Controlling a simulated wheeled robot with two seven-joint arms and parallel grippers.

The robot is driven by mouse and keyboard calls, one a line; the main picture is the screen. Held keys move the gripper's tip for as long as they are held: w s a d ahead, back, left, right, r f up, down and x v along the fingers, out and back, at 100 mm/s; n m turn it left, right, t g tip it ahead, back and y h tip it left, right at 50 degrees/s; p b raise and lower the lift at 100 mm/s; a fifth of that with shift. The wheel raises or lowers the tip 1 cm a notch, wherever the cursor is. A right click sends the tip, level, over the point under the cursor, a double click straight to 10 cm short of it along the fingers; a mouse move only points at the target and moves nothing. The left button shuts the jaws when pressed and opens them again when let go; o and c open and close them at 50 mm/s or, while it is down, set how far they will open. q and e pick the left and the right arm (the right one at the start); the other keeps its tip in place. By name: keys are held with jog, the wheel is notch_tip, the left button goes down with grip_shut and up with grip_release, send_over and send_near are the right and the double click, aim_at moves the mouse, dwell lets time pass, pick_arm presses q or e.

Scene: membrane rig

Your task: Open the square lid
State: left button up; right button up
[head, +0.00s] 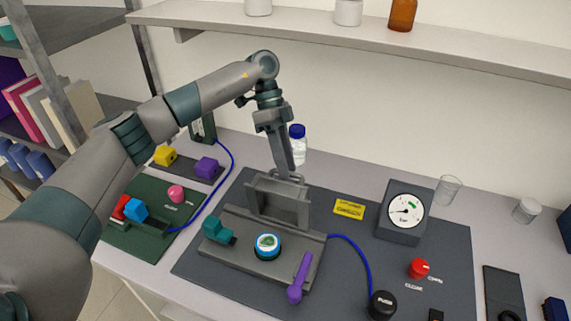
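The square lid (279,203) is a grey square piece standing raised at the back of the grey rig base (225,253). Its hollow inner side faces the camera. A round blue-rimmed membrane disc (268,243) with a green and white centre shows uncovered in front of it. My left gripper (289,174) points down at the lid's top edge, at or just behind it. Its fingertips are partly hidden there, and I cannot tell whether they grip the lid. My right gripper is not in view.
A teal knob (216,229) and a purple lever (300,279) flank the disc. A gauge (404,211), a red button (418,268) and a black pump knob (382,305) are to the right. A blue-capped bottle (298,145) stands behind my gripper. A shelf (360,32) runs above.

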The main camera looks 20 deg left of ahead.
pick_arm(q)
jog(key=shift+w+f, duration=0.1)
jog(key=shift+w, duration=0.05)
dwell(0.7)
jog(key=w+a+r+b, duration=0.1)
jog(key=w+a+b, duration=0.5)
jog(key=w+a, duration=0.2)
jog(key=shift+w+a, duration=0.2)
jog(key=shift+a, duration=0.45)
jog(key=shift+s, duration=0.1)
dwell(0.6)
